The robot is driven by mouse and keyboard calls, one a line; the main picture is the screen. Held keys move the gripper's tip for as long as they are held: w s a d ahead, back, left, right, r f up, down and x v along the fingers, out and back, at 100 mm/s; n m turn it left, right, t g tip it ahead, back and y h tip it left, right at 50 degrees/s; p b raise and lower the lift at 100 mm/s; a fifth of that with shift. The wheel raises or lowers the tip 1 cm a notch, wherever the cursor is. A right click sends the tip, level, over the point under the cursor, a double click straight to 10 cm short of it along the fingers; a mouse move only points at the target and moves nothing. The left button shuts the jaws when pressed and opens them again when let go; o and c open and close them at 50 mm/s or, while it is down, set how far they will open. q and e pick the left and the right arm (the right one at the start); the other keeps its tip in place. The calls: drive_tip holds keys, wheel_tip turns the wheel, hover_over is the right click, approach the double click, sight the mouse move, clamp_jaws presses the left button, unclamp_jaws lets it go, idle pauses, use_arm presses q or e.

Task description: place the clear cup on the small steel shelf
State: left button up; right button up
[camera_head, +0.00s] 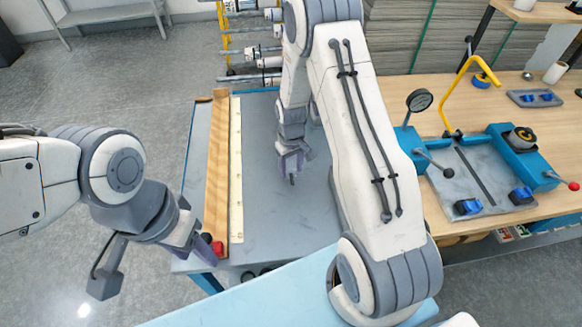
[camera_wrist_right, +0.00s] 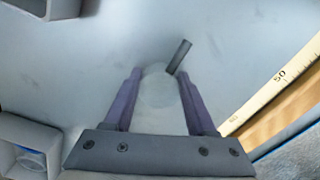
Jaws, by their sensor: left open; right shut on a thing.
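My right gripper (camera_head: 292,160) is low over the grey table top, beside the wooden strip. In the right wrist view, its purple fingers (camera_wrist_right: 160,100) are closed around a clear cup (camera_wrist_right: 157,91), which is faint and see-through. The cup cannot be made out in the head view. My left gripper (camera_head: 198,243) is open at the near left edge of the grey table, with nothing seen in it. A grey metal shelf-like stand (camera_head: 112,12) is at the top left, far from both grippers and cut by the frame edge.
A wooden strip (camera_head: 217,165) and a pale ruler (camera_head: 236,170) lie along the grey table's (camera_head: 270,220) left side. A short dark rod (camera_wrist_right: 179,56) shows just beyond the cup. A blue press (camera_head: 475,180) stands on the wooden bench at right. Rolls on a rack are at the back.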

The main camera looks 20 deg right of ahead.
drive_tip(key=shift+f, duration=0.15)
drive_tip(key=o, duration=1.3)
drive_tip(key=shift+o, duration=0.2)
